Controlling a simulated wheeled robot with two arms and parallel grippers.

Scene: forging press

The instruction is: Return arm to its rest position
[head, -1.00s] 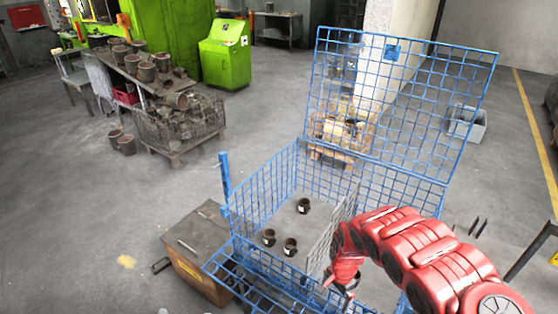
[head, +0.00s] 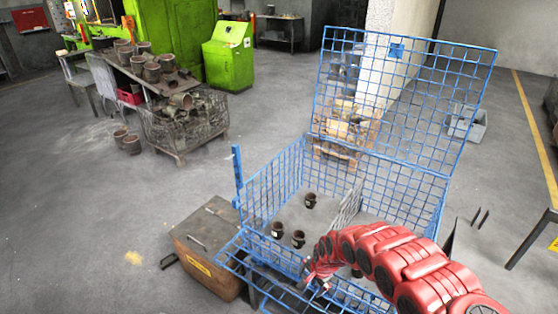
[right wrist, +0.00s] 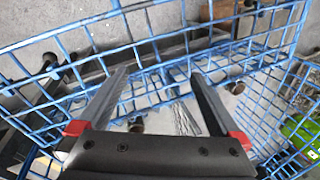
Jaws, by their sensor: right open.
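My right arm comes in from the lower right in the head view, and its gripper (head: 318,284) is above the front rim of the blue wire basket (head: 270,190). In the right wrist view the gripper (right wrist: 158,80) has its two fingers spread, with nothing between them but the basket mesh beyond. Dark cups (head: 310,201) stand on the basket floor left of a mesh divider (head: 346,208). Another dark cup (head: 357,271) is right of it, partly hidden by my arm. My left gripper is not in view.
The basket's raised mesh panel (head: 400,100) stands tall at the back. A brown box (head: 205,240) is at its left. A wire bin of parts (head: 185,130), a table of cups and a green cabinet (head: 228,55) stand farther back. Open floor lies at left.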

